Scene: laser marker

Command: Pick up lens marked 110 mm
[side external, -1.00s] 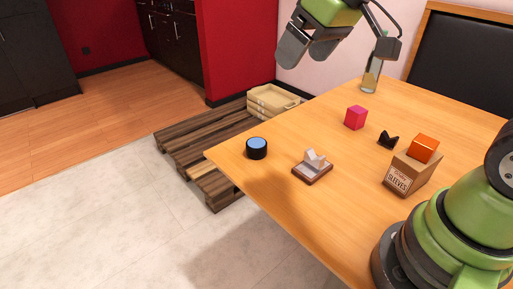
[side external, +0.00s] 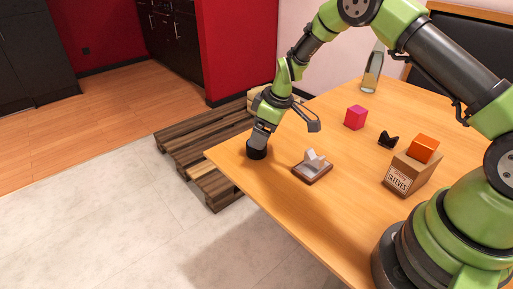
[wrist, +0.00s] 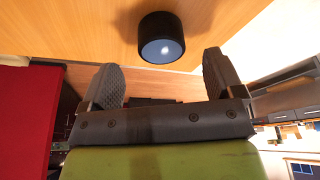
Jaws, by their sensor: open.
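The lens is a short black cylinder (side external: 257,153) with a blue glass face. It stands near the table's left corner in the side view. In the wrist view the lens (wrist: 161,38) shows its round glass face just beyond and between my fingertips. No 110 mm marking is readable. My gripper (side external: 262,137) is right at the lens in the side view and hides its top. In the wrist view my gripper (wrist: 165,75) has its two fingers spread wide with nothing between them. I cannot tell whether a finger touches the lens.
A small grey-white piece on a wooden base (side external: 313,167) stands right of the lens. A pink cube (side external: 355,117), a black clip-like piece (side external: 388,139), a box marked SLEEVES (side external: 411,175) with an orange block (side external: 423,149) and a bottle (side external: 373,70) stand farther off. The table edge is close to the lens.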

